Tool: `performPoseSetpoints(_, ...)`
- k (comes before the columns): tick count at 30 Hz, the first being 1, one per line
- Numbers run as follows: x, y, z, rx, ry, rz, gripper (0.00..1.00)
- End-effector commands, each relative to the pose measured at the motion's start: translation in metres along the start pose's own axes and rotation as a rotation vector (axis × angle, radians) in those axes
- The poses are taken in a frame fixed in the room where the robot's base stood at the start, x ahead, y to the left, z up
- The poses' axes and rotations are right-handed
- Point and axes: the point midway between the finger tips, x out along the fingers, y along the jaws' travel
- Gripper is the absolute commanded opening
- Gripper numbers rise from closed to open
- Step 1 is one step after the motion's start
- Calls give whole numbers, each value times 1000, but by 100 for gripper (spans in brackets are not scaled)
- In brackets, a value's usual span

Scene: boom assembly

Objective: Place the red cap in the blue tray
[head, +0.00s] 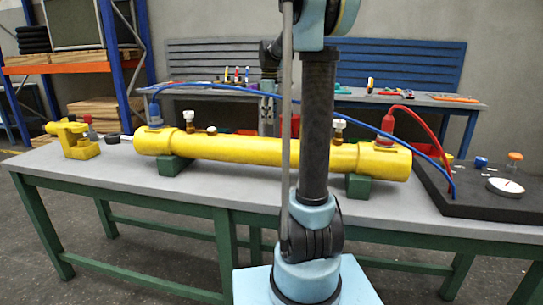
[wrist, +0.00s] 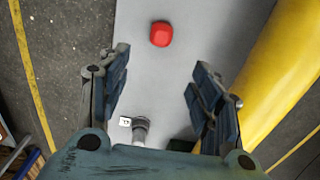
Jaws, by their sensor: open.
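The red cap (wrist: 160,34) lies on the grey tabletop in the upper middle of the wrist view. My gripper (wrist: 157,80) is open, with one blue-grey finger on each side and nothing between the fingertips. The cap is beyond the fingertips in that picture, apart from them. In the head view my gripper (head: 267,118) hangs down behind the yellow cylinder, partly hidden by my own arm. I cannot make out the cap there. I cannot pick out a blue tray in either view.
The yellow cylinder (head: 253,150) lies along the workbench on green blocks; it also borders the wrist view (wrist: 285,70) at right. A blue hose (head: 240,90) arches above it. A black board (head: 470,200) with a gauge sits at right. A small grey-and-white part (wrist: 140,128) is near my gripper.

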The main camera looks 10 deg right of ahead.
Motion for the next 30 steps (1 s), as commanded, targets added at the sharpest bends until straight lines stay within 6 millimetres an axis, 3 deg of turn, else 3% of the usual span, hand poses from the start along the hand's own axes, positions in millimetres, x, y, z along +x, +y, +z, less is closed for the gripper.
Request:
performPoseSetpoints(15, 86, 0, 0, 3, 0, 0, 58)
performPoseSetpoints(30, 129, 0, 0, 3, 0, 0, 58)
